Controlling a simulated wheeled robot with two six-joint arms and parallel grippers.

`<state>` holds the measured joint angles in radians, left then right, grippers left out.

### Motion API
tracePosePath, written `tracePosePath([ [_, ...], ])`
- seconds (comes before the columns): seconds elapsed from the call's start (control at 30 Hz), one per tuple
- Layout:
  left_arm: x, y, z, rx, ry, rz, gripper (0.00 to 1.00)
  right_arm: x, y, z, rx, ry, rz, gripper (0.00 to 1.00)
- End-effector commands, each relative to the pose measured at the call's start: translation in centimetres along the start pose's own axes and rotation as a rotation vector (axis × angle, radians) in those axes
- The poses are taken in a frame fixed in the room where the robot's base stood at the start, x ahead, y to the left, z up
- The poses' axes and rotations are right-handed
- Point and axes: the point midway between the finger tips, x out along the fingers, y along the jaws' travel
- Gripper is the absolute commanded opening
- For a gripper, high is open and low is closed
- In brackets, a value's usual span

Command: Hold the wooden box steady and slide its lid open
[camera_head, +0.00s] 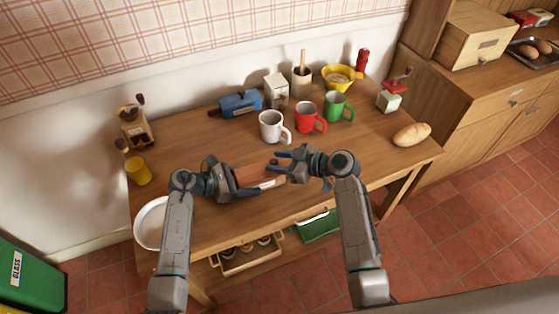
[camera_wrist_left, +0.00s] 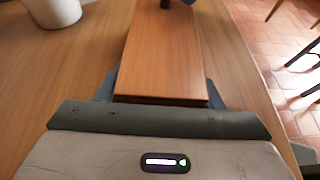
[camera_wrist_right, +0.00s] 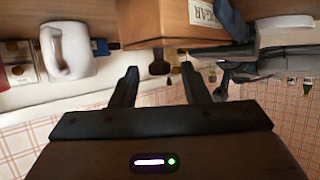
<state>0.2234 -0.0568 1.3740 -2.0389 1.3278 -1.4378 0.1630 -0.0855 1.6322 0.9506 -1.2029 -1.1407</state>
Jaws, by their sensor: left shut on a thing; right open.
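The wooden box (camera_head: 252,175) is long, reddish-brown and closed on top, lying on the table near its front edge. A pale label shows on its side, reading "GAR" in the right wrist view (camera_wrist_right: 205,12). My left gripper (camera_head: 228,179) is shut across its left end, with a finger on each long side; the lid top fills the left wrist view (camera_wrist_left: 163,55). My right gripper (camera_head: 279,165) is open at the box's right end. In the right wrist view, a small dark knob (camera_wrist_right: 158,64) on the lid shows between its fingers, apparently not gripped.
Behind the box stand a white mug (camera_head: 272,126), a red mug (camera_head: 309,117) and a green mug (camera_head: 338,106). A bread loaf (camera_head: 411,134) lies at right, a white plate (camera_head: 151,223) at left. The tabletop right of my right gripper is mostly clear.

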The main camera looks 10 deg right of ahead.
Motion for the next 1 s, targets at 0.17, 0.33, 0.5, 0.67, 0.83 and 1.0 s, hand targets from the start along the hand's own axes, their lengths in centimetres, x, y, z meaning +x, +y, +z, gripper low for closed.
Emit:
tracePosePath([
  [0.17, 0.0, 0.0, 0.0, 0.0, 0.0, 0.0, 0.33, 0.0, 0.0, 0.0, 0.0, 0.0, 0.0, 0.28],
  [0.33, 0.0, 0.0, 0.0, 0.0, 0.0, 0.0, 0.33, 0.0, 0.0, 0.0, 0.001, 0.0, 0.0, 0.0],
  [0.5, 0.0, 0.0, 0.0, 0.0, 0.0, 0.0, 0.33, -0.2, 0.1, 0.1, 0.0, -0.001, 0.0, 0.0],
  [0.67, 0.0, 0.0, 0.0, 0.0, 0.0, 0.0, 0.33, -1.7, 1.9, 0.9, -0.002, -0.005, 0.002, 0.0],
  [0.83, 0.0, 0.0, 0.0, 0.0, 0.0, 0.0, 0.33, -4.1, 4.5, 1.8, -0.002, -0.005, 0.002, 0.0],
  [1.0, 0.0, 0.0, 0.0, 0.0, 0.0, 0.0, 0.33, -5.6, 6.0, 2.4, 0.001, -0.003, 0.001, 0.0],
])
